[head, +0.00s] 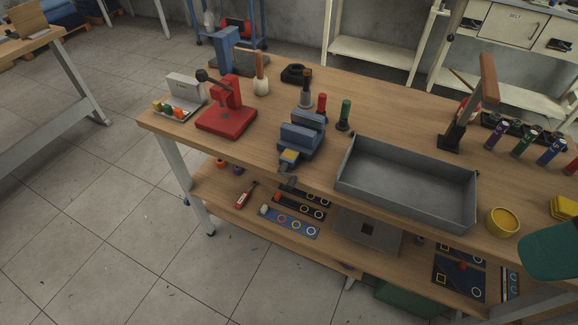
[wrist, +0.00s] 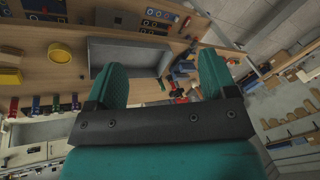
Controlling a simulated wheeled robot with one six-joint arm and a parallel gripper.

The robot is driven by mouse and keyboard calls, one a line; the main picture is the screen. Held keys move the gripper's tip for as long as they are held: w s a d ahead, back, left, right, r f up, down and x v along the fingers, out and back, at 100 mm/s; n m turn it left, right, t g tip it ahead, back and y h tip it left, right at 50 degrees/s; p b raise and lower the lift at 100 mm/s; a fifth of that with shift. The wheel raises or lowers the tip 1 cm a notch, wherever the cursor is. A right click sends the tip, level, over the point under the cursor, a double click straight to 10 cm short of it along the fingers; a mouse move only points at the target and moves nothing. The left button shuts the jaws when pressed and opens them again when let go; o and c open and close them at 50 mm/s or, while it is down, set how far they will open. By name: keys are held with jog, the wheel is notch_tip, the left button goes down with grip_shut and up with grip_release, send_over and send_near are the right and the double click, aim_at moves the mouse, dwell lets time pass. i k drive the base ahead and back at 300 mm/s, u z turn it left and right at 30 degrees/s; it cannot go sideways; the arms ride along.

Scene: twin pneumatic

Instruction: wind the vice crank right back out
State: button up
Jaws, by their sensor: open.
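The blue vice (head: 302,137) stands near the front edge of the bench, left of the grey tray. A yellow part (head: 289,157) is on its front. A small dark grey piece (head: 288,183) hangs just below and may be the crank; it is too small to be sure. In the wrist view the vice (wrist: 183,68) is partly hidden behind my right finger. My gripper (wrist: 163,76) has two teal fingers spread wide with nothing between them. It is well away from the vice. In the head view only a teal part of my arm shows at the lower right.
The grey tray (head: 410,183) lies right of the vice. Red and green bottles (head: 344,114) stand close behind it. A red press (head: 229,107) is to its left. A yellow bowl (head: 502,221) and several coloured cans (head: 523,144) are at the right. The floor in front is clear.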

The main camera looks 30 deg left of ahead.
aim_at(293, 181)
jog(key=z, duration=2.35)
jog(key=k, duration=2.15)
jog(key=u, duration=1.8)
